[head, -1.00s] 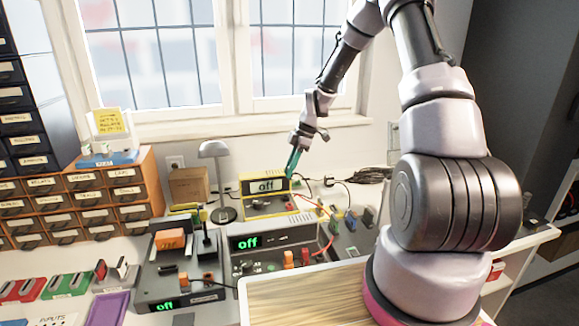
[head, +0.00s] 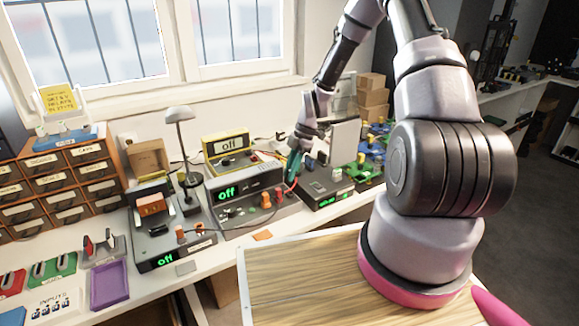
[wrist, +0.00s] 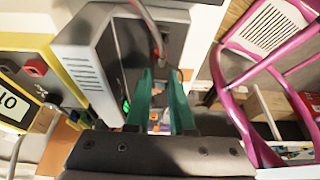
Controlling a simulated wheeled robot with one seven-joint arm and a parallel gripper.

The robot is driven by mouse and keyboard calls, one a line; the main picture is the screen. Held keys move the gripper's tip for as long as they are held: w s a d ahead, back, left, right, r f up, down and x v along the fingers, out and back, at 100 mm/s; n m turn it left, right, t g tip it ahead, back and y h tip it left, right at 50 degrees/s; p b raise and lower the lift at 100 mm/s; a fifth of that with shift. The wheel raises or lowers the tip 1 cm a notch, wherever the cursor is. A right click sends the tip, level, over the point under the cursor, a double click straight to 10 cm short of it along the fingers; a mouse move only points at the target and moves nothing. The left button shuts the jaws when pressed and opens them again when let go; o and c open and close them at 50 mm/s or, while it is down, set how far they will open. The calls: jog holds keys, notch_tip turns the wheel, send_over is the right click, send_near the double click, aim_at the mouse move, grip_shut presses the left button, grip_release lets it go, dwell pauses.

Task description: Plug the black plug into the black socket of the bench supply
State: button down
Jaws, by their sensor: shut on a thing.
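My gripper (head: 292,172) has green fingers and points down at the right end of the grey bench unit with the "off" display (head: 238,193). It also shows in the wrist view (wrist: 160,80), with its fingers closed together on a small dark thing, taken as the black plug, mostly hidden between the tips. A reddish lead (wrist: 153,28) runs to or past the fingertips. The grey unit has orange and red posts on its front. Which unit is the bench supply is not clear, and I cannot make out a black socket.
A yellow-framed instrument (head: 228,145) stands behind. A dark unit with a green display (head: 325,190) is at the right, with green and blue boards (head: 370,160) beyond it. A lamp (head: 183,150) and another unit (head: 165,255) stand left. A wooden board (head: 300,275) lies in front.

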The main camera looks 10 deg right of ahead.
jog(key=shift+f, duration=2.2)
jog(key=shift+f, duration=0.7)
dwell(0.8)
jog(key=c, duration=0.7)
grip_release()
